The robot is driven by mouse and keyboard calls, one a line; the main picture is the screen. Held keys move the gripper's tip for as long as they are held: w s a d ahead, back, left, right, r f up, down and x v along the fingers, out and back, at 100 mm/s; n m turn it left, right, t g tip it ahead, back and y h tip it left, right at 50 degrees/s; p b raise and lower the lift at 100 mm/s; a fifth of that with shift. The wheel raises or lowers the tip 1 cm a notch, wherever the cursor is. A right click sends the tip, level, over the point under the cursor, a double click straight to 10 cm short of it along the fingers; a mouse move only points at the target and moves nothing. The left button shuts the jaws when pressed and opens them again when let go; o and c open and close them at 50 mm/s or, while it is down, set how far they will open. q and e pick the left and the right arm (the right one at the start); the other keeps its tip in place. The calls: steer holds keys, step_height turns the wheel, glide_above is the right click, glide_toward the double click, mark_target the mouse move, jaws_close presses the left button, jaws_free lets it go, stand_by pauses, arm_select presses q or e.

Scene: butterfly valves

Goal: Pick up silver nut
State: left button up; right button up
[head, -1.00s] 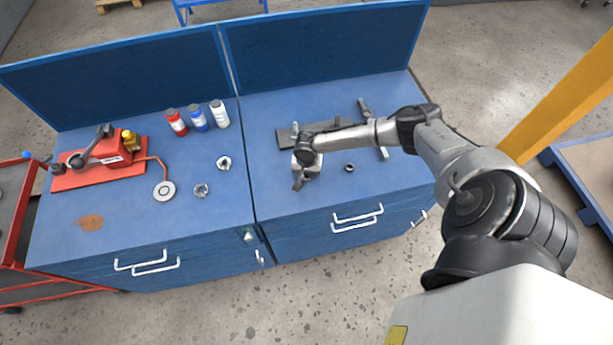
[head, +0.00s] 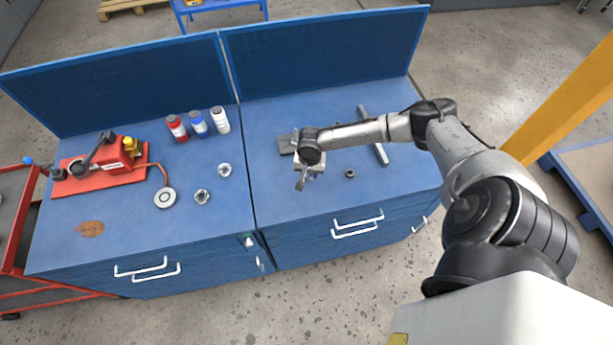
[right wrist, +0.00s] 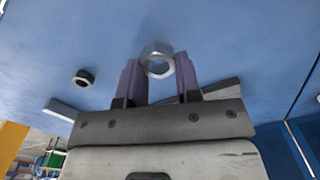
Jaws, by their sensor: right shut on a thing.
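A silver hex nut (right wrist: 157,58) sits between the two purple-grey fingertips of my right gripper (right wrist: 158,72) in the right wrist view. The gripper is shut on it, with the nut's hole partly visible. In the head view my right gripper (head: 302,184) is over the right half of the blue workbench, near its middle seam. I cannot tell whether the nut is clear of the surface. Two other silver nuts, a farther one (head: 224,170) and a nearer one (head: 203,196), lie on the left half. My left gripper is not in view.
A dark nut (head: 349,174) lies right of my right gripper, also in the right wrist view (right wrist: 84,78). Grey metal bars (head: 374,140) lie behind it. A red device (head: 100,166) and several bottles (head: 198,124) stand on the left. The bench (head: 400,176) is clear at front right.

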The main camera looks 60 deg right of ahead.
steer(key=s+d+r, duration=0.2)
steer(key=s+r, duration=0.4)
steer(key=s, duration=0.4)
steer(key=shift+s, duration=0.35)
